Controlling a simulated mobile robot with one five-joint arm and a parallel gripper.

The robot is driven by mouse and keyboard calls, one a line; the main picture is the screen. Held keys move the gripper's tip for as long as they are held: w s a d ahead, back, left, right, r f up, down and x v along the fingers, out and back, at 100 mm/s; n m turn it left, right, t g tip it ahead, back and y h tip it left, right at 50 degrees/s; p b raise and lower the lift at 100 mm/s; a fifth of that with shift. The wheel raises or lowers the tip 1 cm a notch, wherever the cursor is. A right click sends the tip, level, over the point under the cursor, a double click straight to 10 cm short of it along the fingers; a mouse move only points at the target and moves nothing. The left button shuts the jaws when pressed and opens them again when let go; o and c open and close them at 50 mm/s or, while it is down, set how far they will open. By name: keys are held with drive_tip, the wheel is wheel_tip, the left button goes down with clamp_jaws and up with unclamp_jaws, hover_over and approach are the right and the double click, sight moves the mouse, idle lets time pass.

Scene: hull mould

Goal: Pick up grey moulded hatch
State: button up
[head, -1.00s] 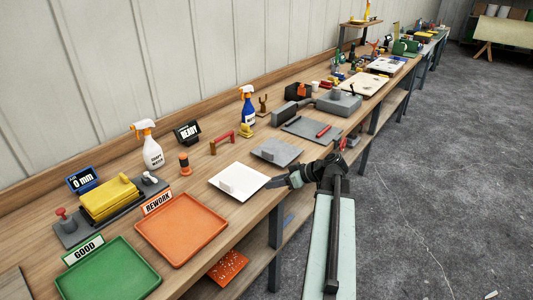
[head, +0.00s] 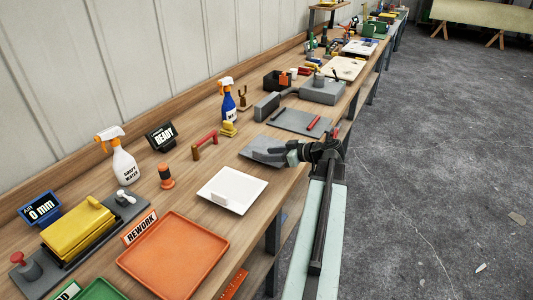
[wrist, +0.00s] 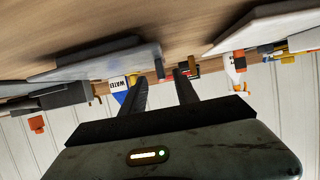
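The grey moulded hatch appears to be the flat grey square plate (head: 256,155) on the bench in the head view. My gripper (head: 280,151) covers its right part in that view; I cannot tell whether it touches the plate. In the wrist view, which looks upside down, a grey plate (wrist: 108,62) lies left of my gripper (wrist: 160,84).
A grey mat (head: 288,121) with a red rod lies past the grey plate. A blue spray bottle (head: 228,103) stands behind. Open floor lies right.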

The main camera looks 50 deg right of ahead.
sight(263, 153)
drive_tip(key=x, duration=0.2)
drive_tip(key=b+x, duration=0.1)
drive_tip(key=x, duration=0.2)
drive_tip(key=shift+w+a+r+b, duration=0.15)
drive_tip(key=shift+a+r+b, duration=0.05)
drive_tip(key=shift+b, duration=0.1)
drive_tip(key=shift+r, duration=0.15)
clamp_jaws()
idle(0.9)
